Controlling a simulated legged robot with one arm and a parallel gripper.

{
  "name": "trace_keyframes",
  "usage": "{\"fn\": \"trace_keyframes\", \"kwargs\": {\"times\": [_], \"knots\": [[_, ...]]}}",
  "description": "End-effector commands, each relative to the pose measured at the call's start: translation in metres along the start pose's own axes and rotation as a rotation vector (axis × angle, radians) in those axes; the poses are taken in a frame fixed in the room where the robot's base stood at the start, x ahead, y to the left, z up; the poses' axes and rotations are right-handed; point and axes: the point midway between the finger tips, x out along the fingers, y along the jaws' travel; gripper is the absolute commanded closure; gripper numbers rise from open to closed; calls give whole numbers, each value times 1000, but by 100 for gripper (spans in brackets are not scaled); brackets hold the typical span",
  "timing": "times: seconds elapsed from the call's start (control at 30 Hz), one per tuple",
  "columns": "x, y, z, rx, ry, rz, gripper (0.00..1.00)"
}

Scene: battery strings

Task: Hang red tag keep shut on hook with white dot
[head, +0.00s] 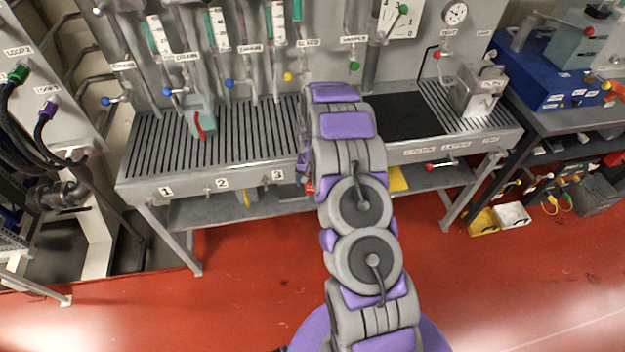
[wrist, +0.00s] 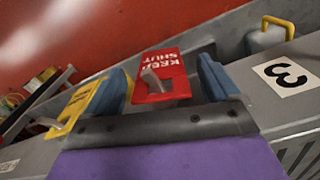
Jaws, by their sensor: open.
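The red KEEP SHUT tag (wrist: 172,66) hangs on a small grey hook (wrist: 152,80) on the bench's front edge, its lettering upside down in the wrist view. My gripper (wrist: 165,78) is open, with one blue finger on each side of the tag. I cannot tell whether either finger touches it. In the head view a bit of red (head: 310,188) shows beside my arm, likely this tag. My arm hides most of my gripper there. I cannot make out a white dot at any hook.
A yellow tag (wrist: 78,106) hangs on a hook close beside my left finger. Another yellow piece (wrist: 270,36) is at the upper right, near the label 3 (wrist: 287,75). The slotted bench (head: 240,137) carries labels 1, 2 and 3. The red floor before it is clear.

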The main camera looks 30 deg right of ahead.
Motion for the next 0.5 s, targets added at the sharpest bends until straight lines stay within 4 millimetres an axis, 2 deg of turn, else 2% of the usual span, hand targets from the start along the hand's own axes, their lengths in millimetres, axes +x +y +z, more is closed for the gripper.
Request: {"fn": "trace_keyframes", "kwargs": {"times": [0.27,0.37,0.5], "knots": [[-18,0,-1,0,3,-1,11],[-34,0,-1,0,4,-1,11],[-64,0,-2,0,5,-2,11]]}}
